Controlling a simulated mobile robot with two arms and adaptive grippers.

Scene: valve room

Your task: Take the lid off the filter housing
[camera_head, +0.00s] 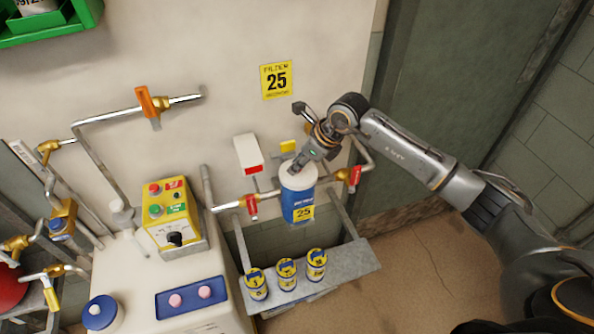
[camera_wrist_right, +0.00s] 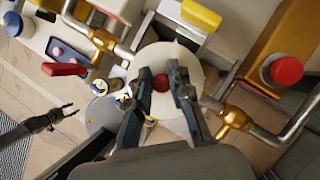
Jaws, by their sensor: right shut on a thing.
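The filter housing (camera_head: 297,207) is a blue upright cylinder with a yellow "25" label, mounted on the pipe between two red-handled valves. Its white round lid (camera_head: 298,178) sits at its top; I cannot tell whether there is a gap under it. My right gripper (camera_head: 297,166) comes down from above and is shut on the lid's grip. In the right wrist view the lid (camera_wrist_right: 188,62) has a red centre, and the fingers of my right gripper (camera_wrist_right: 163,85) stand on both sides of it. My left gripper (camera_wrist_right: 69,111) hangs open and empty at the left of that view.
Red-handled valves (camera_head: 252,206) (camera_head: 355,177) flank the housing closely. Below it a grey shelf (camera_head: 345,262) carries several yellow-and-blue cans (camera_head: 287,273). A yellow control box (camera_head: 172,215) stands on the white machine at left. The floor at lower right looks clear.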

